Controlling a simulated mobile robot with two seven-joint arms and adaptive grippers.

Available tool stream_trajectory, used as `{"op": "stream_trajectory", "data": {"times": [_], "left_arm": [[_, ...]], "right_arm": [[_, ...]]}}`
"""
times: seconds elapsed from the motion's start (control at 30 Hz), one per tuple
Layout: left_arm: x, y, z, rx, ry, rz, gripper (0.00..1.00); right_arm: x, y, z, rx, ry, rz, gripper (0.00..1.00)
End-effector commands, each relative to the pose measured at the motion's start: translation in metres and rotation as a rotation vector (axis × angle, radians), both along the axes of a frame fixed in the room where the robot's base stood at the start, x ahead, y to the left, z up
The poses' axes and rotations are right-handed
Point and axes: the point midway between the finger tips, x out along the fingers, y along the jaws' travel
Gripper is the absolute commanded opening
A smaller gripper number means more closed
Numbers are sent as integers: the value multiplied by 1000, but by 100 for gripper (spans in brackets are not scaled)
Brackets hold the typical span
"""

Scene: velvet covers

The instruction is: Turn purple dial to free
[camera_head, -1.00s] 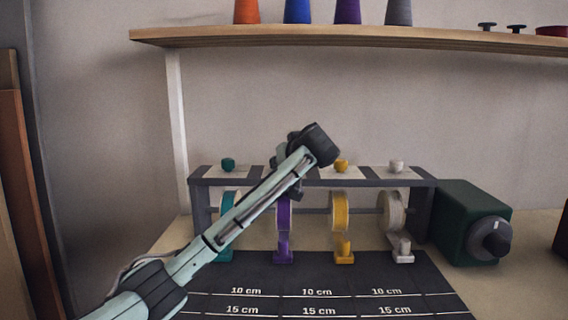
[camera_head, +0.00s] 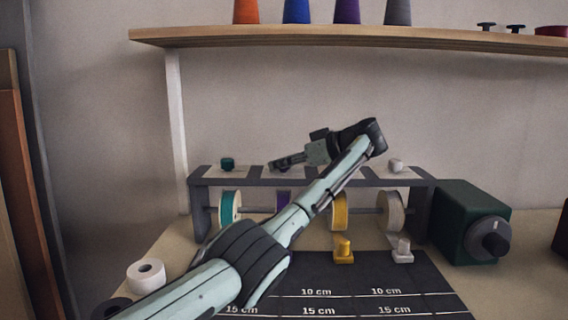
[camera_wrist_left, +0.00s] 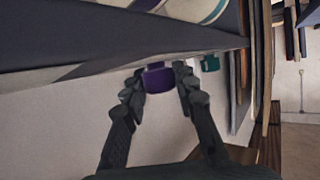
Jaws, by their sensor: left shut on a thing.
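The purple dial (camera_wrist_left: 159,78) shows between the fingers of my left gripper (camera_wrist_left: 158,82) in the left wrist view, and the gripper is shut on it. In the head view my left gripper (camera_head: 277,164) reaches from the right over the top of the rack (camera_head: 436,183), at the purple ribbon's place. There the gripper hides the dial, so its setting cannot be read. The purple ribbon spool (camera_head: 283,201) hangs below, partly covered by my left arm. My right gripper is out of view.
A teal dial (camera_head: 228,164) and a white dial (camera_head: 396,165) sit on the rack's top. Teal (camera_head: 229,208), yellow (camera_head: 340,211) and white (camera_head: 392,211) spools hang below. A green box with a knob (camera_head: 472,222) stands right. A shelf (camera_head: 350,37) runs above.

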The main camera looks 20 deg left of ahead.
Motion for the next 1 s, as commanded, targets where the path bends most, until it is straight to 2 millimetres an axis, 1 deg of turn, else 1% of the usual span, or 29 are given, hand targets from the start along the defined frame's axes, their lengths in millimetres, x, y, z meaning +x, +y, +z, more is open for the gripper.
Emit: {"op": "stream_trajectory", "data": {"times": [0.5,0.53,0.7,1.0], "left_arm": [[0,1,-1,-4,1,18,0],[0,1,-1,-4,1,18,29],[0,1,-1,-3,1,17,50],[0,-1,0,-2,0,16,50]], "right_arm": [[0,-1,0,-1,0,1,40],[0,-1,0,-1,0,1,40],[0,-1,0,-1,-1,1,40],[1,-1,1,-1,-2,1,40]]}}
